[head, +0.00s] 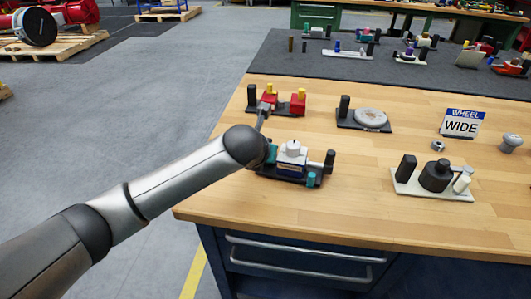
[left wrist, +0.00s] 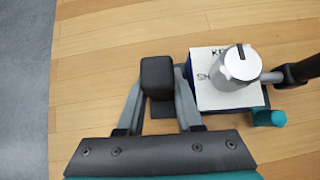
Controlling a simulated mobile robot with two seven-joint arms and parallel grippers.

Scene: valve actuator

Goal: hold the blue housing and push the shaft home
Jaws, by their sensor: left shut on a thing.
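The blue housing (head: 289,168) sits on a dark base on the wooden bench in the head view. In the left wrist view its white labelled top (left wrist: 206,62) shows, partly covered by a pale round cylinder (left wrist: 242,62) with a dark slot, which may be the shaft's end. That cylinder stands upright in the head view (head: 293,148). My left gripper (left wrist: 160,80) is shut on a black square post (left wrist: 157,72) beside the housing. In the head view my wrist hides the fingers and the post. My right gripper is not in view.
A teal piece (head: 311,180) and a black upright (head: 329,160) stand at the housing's right. A red fixture (head: 298,103) is behind, a disc on a plate (head: 370,118) and a cream-based fixture (head: 437,195) are to the right. The bench front is clear.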

